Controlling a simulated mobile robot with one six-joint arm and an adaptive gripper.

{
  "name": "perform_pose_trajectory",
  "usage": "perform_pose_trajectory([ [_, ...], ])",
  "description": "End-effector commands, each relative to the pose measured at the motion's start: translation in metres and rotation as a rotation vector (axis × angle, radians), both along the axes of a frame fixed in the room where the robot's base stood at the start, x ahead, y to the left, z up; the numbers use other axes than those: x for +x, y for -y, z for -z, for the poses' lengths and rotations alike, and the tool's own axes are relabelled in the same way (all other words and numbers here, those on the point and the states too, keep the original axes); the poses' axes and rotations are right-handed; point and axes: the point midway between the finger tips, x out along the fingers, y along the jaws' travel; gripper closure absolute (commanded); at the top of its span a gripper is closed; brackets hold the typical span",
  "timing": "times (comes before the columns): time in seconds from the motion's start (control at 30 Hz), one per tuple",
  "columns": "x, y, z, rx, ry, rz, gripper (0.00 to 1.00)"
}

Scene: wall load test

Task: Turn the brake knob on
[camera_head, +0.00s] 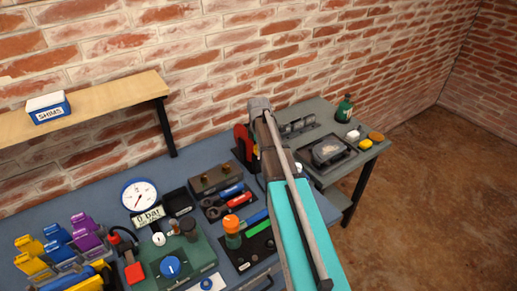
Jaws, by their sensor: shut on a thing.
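No knob is readably labelled as the brake. A blue round knob (170,266) with a pale mark sits on a green box (194,254) at the lower middle. A red and black device (242,147) stands at the back of the bench, just left of my arm, and is partly covered by it. My arm rises from the lower right to the bench's far end. I cannot make out my gripper's fingers; the arm hides that area, along with whatever is at its end.
A gauge (139,195) and a "0 bar" sign (149,216) stand behind the green box. Yellow, blue and purple pieces crowd the left. Tools lie in a dark tray (212,212). A wooden shelf (106,98) juts from the wall. A side table (352,179) stands right.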

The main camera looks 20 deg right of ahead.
Motion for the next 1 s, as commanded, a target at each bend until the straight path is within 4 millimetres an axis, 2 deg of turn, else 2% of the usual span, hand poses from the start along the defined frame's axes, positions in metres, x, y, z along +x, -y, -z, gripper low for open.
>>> perform_pose_trajectory([
  [0.03,-0.0002,-0.0001,0.0001,0.0,-0.001,0.0,0.79],
  [0.1,-0.0002,0.0,0.0001,0.0,-0.001,0.0,0.89],
  [0.57,-0.0006,0.0002,0.0002,0.0,-0.001,0.083,0.89],
  [1.0,-0.001,0.0003,0.0002,0.0,-0.001,0.413,0.89],
])
